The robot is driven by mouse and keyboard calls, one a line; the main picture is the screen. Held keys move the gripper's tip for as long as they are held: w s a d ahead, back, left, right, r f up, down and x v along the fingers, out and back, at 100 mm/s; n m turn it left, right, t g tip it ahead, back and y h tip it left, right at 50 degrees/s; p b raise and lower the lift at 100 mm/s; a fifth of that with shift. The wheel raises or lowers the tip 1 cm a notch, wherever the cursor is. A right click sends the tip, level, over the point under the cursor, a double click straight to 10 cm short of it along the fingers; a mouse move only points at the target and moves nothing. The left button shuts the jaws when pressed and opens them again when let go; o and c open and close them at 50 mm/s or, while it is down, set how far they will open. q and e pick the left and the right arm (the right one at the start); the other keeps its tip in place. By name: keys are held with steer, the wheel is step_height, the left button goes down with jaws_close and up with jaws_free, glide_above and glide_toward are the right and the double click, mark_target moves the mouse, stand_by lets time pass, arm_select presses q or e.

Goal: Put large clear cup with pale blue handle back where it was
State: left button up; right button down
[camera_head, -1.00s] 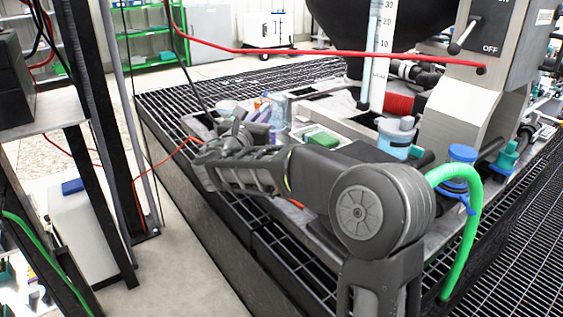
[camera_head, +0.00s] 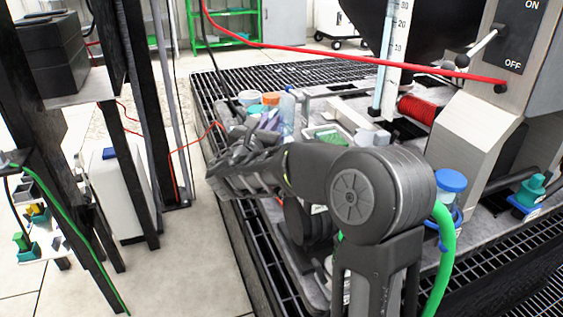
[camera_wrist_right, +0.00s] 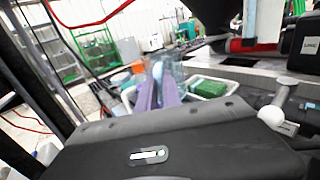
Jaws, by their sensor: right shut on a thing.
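My right arm crosses the middle of the head view, and its dark gripper (camera_head: 270,121) has purple fingers partly hidden by the wrist. In the right wrist view the purple fingers (camera_wrist_right: 160,93) point away from me, close together, shut on a see-through object with a pale blue part between the fingertips. I take it for the large clear cup with pale blue handle (camera_wrist_right: 176,70). The clear cup also shows in the head view (camera_head: 287,112), just beyond the fingers. Its lower part and any contact below are hidden. My left gripper is not in view.
A pale tray with a green block (camera_head: 327,136) lies beyond the wrist. An orange-topped container (camera_head: 270,99) stands near the cup. A blue-lidded container (camera_head: 450,181) is right of my arm. A red cable (camera_head: 330,55) spans above. Dark shelving posts stand at left.

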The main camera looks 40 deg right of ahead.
steer(key=shift+f+b, duration=0.9)
steer(key=shift+f, duration=1.55)
step_height(320, 180, down, 5)
steer(key=shift+f+b, duration=0.1)
steer(key=shift+b, duration=0.95)
steer(key=shift+f, duration=0.15)
steer(key=c, duration=1.5)
jaws_free()
